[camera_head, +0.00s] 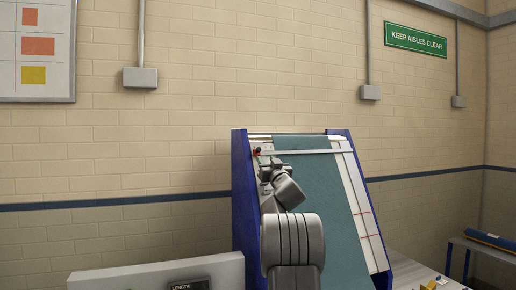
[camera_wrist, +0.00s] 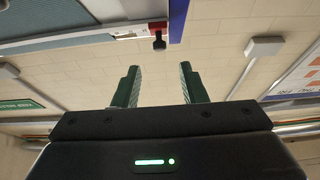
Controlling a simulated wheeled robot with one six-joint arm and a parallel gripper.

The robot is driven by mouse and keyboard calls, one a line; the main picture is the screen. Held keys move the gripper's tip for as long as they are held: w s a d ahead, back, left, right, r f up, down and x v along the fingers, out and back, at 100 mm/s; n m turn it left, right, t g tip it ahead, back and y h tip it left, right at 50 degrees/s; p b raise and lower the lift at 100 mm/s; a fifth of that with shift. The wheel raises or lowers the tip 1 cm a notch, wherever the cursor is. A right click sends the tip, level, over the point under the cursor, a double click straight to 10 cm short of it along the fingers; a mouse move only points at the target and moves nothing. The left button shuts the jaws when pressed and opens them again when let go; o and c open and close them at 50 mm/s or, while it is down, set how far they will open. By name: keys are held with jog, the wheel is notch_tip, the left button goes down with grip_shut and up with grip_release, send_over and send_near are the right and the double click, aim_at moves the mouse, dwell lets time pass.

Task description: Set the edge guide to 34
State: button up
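The blue-framed machine (camera_head: 241,205) carries a sloping teal fabric bed (camera_head: 325,205). A pale bar (camera_head: 310,152) crosses its upper part. A small red piece with a dark knob (camera_head: 256,151), probably the edge guide, sits at the bar's left end. In the wrist view the dark knob (camera_wrist: 158,42) hangs below a red block, just beyond my fingertips and roughly in line with the gap between them. My gripper (camera_wrist: 160,78) is open and empty, with two dark green fingers apart and not visibly touching the knob. In the head view my arm partly hides the bed. No scale number is legible.
A pale panel strip with red lines (camera_head: 363,210) runs down the bed's right side. A grey box labelled LENGTH (camera_head: 150,276) stands at lower left. A table with small yellow items (camera_head: 430,284) is at lower right. A brick wall (camera_head: 190,120) stands behind.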

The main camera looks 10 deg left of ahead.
aim_at(259, 150)
jog(key=p+x, duration=0.5)
jog(key=x, duration=0.3)
jog(key=shift+w+r, duration=0.1)
jog(key=shift+r, duration=0.1)
jog(key=shift+w+a+r+p, duration=0.15)
jog(key=shift+w+a+p, duration=0.4)
jog(key=shift+w+p, duration=0.15)
grip_shut()
